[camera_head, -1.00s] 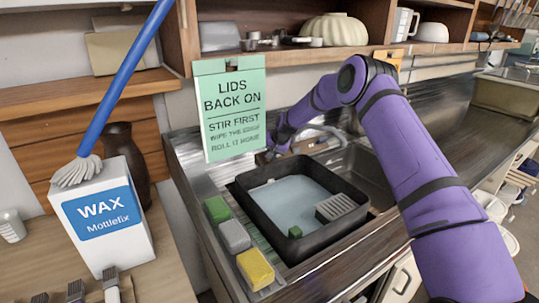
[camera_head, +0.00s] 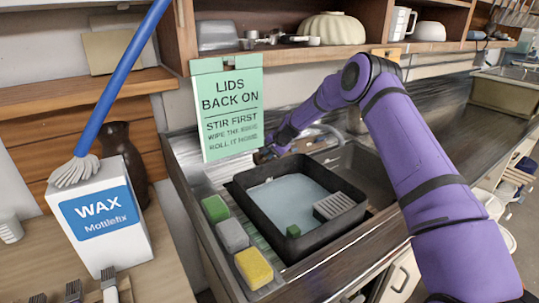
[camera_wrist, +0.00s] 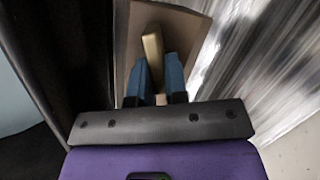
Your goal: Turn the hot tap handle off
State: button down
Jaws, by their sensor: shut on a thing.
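In the wrist view, my gripper (camera_wrist: 158,82) has its two blue fingers closed on a brass-coloured bar (camera_wrist: 153,46), which looks like the tap handle. The bar stands out in front of a flat brown surface (camera_wrist: 185,28). Hot or cold markings cannot be seen. In the head view, my gripper (camera_head: 268,153) is low behind the black tub, beside the green sign's lower right edge. The handle cannot be made out there. The curved metal tap spout (camera_head: 328,130) shows right of my gripper, over the sink.
A black tub (camera_head: 245,207) of pale water sits at the sink (camera_head: 357,172). A green sign (camera_head: 228,112) hangs close to my gripper. Green, grey and yellow blocks (camera_head: 253,268) line the tub's left. A wax box (camera_head: 103,225) with a blue-handled mop (camera_head: 122,78) stands left.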

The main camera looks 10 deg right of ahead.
jog(key=c, duration=1.1)
grip_release()
jog(key=shift+c, duration=0.2)
jog(key=v, duration=1)
jog(key=shift+r, duration=0.35)
jog(key=shift+s+d, duration=0.1)
jog(key=shift+d, duration=0.05)
